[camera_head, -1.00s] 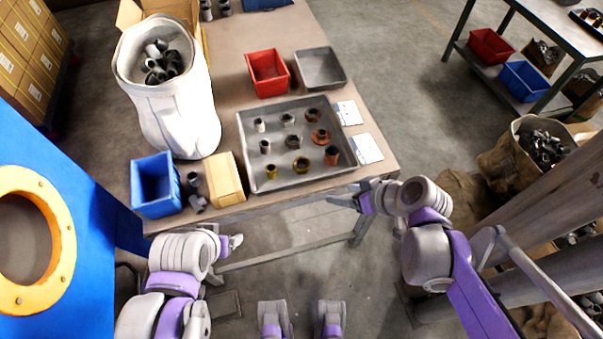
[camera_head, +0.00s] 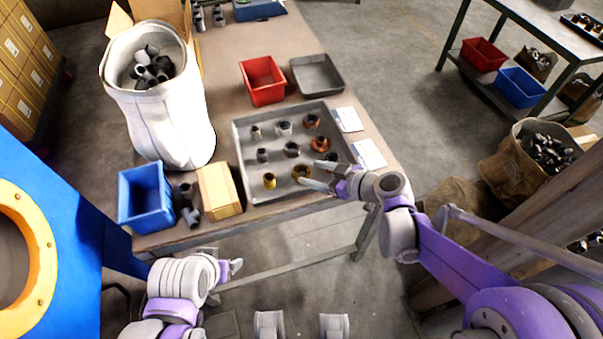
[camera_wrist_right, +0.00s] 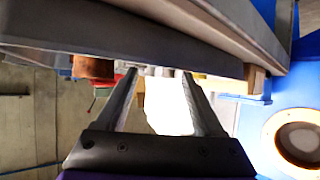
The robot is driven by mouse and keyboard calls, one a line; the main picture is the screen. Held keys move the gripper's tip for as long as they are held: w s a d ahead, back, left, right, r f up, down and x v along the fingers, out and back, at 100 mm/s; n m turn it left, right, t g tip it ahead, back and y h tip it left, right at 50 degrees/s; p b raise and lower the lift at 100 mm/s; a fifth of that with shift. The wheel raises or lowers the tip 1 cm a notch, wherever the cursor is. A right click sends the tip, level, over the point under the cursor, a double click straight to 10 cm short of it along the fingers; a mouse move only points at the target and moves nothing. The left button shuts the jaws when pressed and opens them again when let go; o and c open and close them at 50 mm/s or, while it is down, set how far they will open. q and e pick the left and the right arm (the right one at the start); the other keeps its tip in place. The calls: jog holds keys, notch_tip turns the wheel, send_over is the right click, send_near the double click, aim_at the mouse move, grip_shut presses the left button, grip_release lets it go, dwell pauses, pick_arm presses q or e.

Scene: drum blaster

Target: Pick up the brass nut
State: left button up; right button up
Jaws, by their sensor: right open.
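The brass nut (camera_head: 301,172), a dark golden ring, lies in the front row of the grey tray (camera_head: 241,153), right of a yellow-brass fitting (camera_head: 269,180). My right gripper (camera_head: 317,174) reaches in over the tray's front right part, open and empty, its fingertips just right of the nut. In the right wrist view its two fingers (camera_wrist_right: 158,74) are spread with nothing between them; the nut cannot be made out there. A copper-coloured fitting (camera_wrist_right: 93,67) shows at the left in that view. My left gripper (camera_head: 233,268) hangs below the table's front edge, away from the tray.
Several other fittings stand in the tray. A red bin (camera_head: 263,80) and an empty grey tray (camera_head: 318,74) are behind it. Left are a cardboard box (camera_head: 219,190), a blue bin (camera_head: 146,196) and a white sack (camera_head: 170,125). Paper cards (camera_head: 369,153) lie on the right.

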aim_at(297, 170)
jog(key=x, duration=0.3)
jog(key=shift+w+a+f, duration=0.15)
jog(key=shift+a+f, duration=0.1)
jog(key=shift+f, duration=0.05)
grip_shut()
